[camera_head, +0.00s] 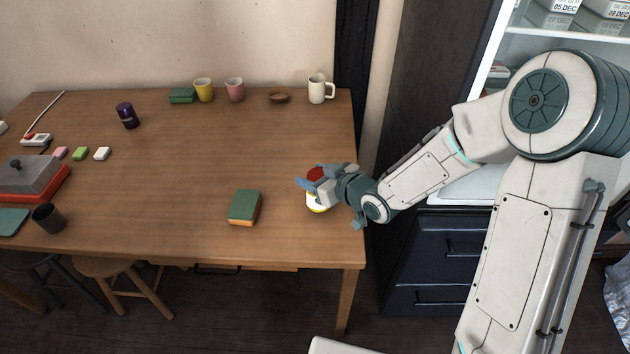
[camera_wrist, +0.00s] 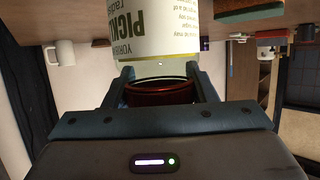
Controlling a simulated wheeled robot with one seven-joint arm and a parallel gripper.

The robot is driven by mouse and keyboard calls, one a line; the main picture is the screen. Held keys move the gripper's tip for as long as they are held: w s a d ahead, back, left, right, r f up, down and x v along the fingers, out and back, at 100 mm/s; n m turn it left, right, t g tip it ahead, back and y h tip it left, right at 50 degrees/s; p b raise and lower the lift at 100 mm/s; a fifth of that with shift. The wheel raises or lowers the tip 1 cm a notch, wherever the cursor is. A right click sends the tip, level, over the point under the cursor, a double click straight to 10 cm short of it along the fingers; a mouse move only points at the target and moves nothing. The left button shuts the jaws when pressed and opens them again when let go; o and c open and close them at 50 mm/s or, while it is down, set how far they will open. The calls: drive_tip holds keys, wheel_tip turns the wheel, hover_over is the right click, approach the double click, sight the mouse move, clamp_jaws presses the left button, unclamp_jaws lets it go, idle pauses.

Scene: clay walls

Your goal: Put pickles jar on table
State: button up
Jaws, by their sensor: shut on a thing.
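My gripper hides part of the jar in the head view.
A green-topped block (camera_head: 244,206) lies left of the jar. A white mug (camera_head: 319,90), brown bowl (camera_head: 279,96), pink mug (camera_head: 234,89) and yellow mug (camera_head: 203,90) line the back edge. A purple-black jar (camera_head: 127,115) stands farther left. The table's middle is clear. An open fridge (camera_head: 565,45) is at right.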

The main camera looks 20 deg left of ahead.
drive_tip(key=shift+f, duration=0.65)
drive_tip(key=shift+f, duration=0.15)
drive_tip(key=o, duration=1.3)
